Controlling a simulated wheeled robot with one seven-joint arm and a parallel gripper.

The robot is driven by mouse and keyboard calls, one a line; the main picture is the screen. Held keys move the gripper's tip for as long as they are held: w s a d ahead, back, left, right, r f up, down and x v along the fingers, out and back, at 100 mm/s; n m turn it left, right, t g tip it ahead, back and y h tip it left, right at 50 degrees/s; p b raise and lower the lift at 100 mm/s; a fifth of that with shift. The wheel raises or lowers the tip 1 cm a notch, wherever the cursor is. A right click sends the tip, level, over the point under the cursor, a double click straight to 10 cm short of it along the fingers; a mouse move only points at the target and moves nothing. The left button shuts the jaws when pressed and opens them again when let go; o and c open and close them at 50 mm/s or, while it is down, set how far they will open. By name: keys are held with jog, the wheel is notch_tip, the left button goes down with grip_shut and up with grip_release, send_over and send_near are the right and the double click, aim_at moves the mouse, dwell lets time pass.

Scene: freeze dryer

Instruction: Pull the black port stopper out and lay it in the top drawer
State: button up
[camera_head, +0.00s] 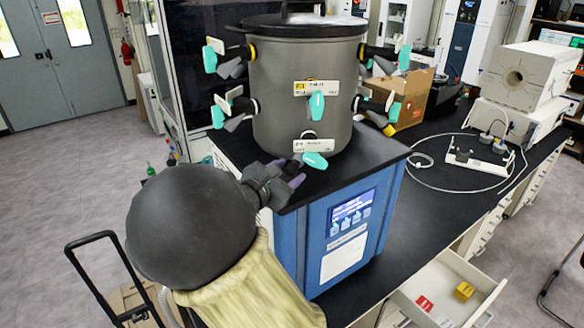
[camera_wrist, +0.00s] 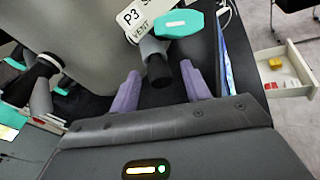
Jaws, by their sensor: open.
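The black port stopper (camera_wrist: 161,74) shows in the wrist view on the end of a grey port below the teal handle (camera_wrist: 180,24) and the P3 VENT label (camera_wrist: 143,17). My gripper (camera_wrist: 160,90) is open, its purple fingers on either side of the stopper and apart from it as far as I can tell. In the head view my gripper (camera_head: 292,180) is at the front foot of the grey vessel (camera_head: 285,95); the stopper cannot be made out there. The pulled-out top drawer (camera_head: 440,272) at the lower right holds a red item and a yellow box.
The vessel stands on a blue unit (camera_head: 318,240) with a screen, and has several side valves with teal handles. A cardboard box (camera_head: 412,95) and a white power strip (camera_head: 478,160) are on the black bench.

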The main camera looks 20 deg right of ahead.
jog(key=shift+d, duration=0.15)
jog(key=shift+s, duration=0.1)
jog(key=shift+w+a+r, duration=0.1)
jog(key=shift+w+a, duration=0.1)
jog(key=shift+w, duration=0.1)
grip_shut()
dwell(0.3)
jog(key=shift+a, duration=0.15)
